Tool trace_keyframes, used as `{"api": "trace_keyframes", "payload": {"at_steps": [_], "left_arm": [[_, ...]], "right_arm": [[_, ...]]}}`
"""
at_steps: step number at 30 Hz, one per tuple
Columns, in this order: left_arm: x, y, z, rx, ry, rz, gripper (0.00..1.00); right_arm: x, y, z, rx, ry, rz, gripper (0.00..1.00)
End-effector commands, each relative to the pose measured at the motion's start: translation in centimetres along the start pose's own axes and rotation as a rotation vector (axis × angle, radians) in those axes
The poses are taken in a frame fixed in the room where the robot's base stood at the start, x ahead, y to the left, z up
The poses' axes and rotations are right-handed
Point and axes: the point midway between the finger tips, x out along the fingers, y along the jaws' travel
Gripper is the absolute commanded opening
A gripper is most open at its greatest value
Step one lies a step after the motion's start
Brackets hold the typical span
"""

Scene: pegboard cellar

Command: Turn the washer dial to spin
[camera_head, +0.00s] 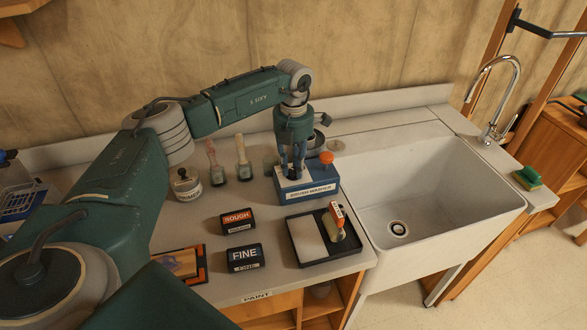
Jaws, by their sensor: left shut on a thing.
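The blue brush washer (318,187) stands on the counter just left of the sink, with a white label on its front and an orange knob (326,157) on its top right. My left gripper (291,173) points down at the washer's top left. Its fingers are shut on what appears to be the dial, which they mostly hide. The dial's setting cannot be read. My right gripper is not in view.
Brushes in small holders (243,160) and a jar (187,186) stand left of the washer. In front are ROUGH (237,216) and FINE (245,254) blocks and a black tray (293,238) with an orange-and-white-topped tool (336,218). The white sink (455,212) is empty.

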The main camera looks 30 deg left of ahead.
Motion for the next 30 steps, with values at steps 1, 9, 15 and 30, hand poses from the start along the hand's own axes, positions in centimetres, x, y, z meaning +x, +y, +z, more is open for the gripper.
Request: {"api": "trace_keyframes", "payload": {"at_steps": [1,9,15,30], "left_arm": [[0.2,0.0,0.1,0.043,-0.003,0.000,0.00],[0.1,0.0,0.1,0.300,-0.003,0.001,0.00],[0.1,0.1,0.1,0.489,-0.003,0.002,0.00],[0.0,0.0,0.1,0.964,-0.003,0.002,0.00]], "right_arm": [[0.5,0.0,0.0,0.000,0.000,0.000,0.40],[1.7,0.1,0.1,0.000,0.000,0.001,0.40],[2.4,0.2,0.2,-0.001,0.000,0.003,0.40],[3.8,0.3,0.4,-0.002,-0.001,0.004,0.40]]}}
